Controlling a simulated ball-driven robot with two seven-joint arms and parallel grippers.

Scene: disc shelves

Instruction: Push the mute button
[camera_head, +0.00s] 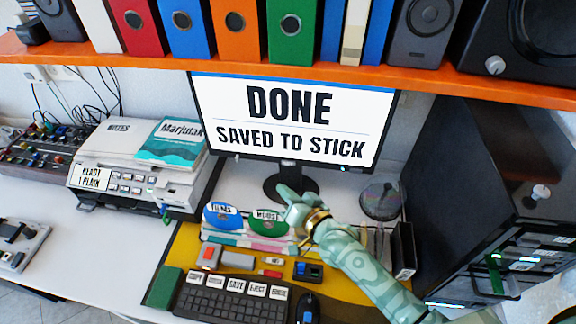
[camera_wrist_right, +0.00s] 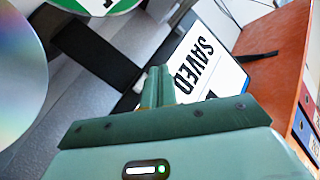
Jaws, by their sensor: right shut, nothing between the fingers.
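A black keyboard (camera_head: 228,306) lies on the yellow mat and has a row of white labelled keys along its back edge. The labels include COPY, SAVE and EJECT. The label of the rightmost white key (camera_head: 279,293) is too small to read for sure, and I cannot make out a mute label. My right gripper (camera_head: 287,197) is shut and empty, above and behind the keyboard, by the green disc. Its closed fingers (camera_wrist_right: 160,78) point toward the monitor in the right wrist view. My left gripper is not in view.
The monitor (camera_head: 290,118) reads DONE, SAVED TO STICK. A blue disc (camera_head: 221,216) and a green disc (camera_head: 268,223) stand behind small items on the yellow mat (camera_head: 183,250). A black mouse (camera_head: 308,306) lies right of the keyboard. An orange shelf (camera_head: 290,72) hangs above.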

